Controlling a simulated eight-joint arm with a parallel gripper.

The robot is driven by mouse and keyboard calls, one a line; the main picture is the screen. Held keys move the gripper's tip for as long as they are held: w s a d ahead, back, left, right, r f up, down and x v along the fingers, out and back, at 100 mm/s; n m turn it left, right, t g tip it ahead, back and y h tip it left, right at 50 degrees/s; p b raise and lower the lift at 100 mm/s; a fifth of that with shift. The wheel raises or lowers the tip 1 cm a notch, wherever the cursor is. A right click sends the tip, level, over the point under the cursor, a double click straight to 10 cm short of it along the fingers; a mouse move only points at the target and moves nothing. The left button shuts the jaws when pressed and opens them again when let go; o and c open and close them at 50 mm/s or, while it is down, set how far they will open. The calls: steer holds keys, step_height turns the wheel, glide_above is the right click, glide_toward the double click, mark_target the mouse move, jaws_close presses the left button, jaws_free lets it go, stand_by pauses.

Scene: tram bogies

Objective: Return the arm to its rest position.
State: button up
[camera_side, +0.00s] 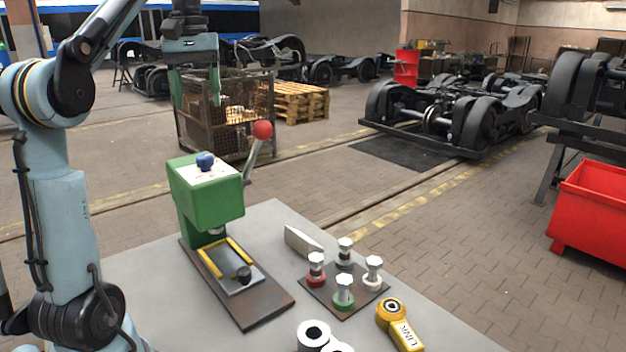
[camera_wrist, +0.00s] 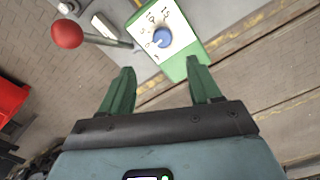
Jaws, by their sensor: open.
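My gripper (camera_side: 196,88) hangs in the air above and behind the green press, with its two green fingers pointing down. The fingers are apart and nothing is between them. In the wrist view my gripper (camera_wrist: 160,88) also shows open and empty, with the floor beyond it. The green press (camera_side: 210,200) stands on the grey table, with a blue knob (camera_side: 205,161) on its white dial top and a red ball (camera_side: 262,130) on its lever. The press top and blue knob (camera_wrist: 163,38) and the red ball (camera_wrist: 67,34) also show in the wrist view.
The grey table (camera_side: 270,225) holds a dark plate (camera_side: 330,298) with several bolts on coloured bases, a yellow LINK-labelled part (camera_side: 398,325), white rings (camera_side: 313,336) and a pale wedge (camera_side: 303,242). A mesh cage (camera_side: 215,125), pallets (camera_side: 300,102) and a red bin (camera_side: 590,215) stand beyond.

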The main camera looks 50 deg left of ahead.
steer(key=w+d+f+m+t, duration=0.25)
steer(key=d+m+t, duration=0.35)
steer(key=d+m, duration=0.85)
steer(key=d+f+n, duration=0.1)
steer(key=d+f, duration=0.3)
steer(key=f, duration=0.6)
steer(key=d+f+n+t, duration=0.1)
steer(key=d+f, duration=0.4)
steer(key=f, duration=0.5)
steer(key=shift+s+d+f, duration=0.3)
steer(key=shift+s, duration=0.1)
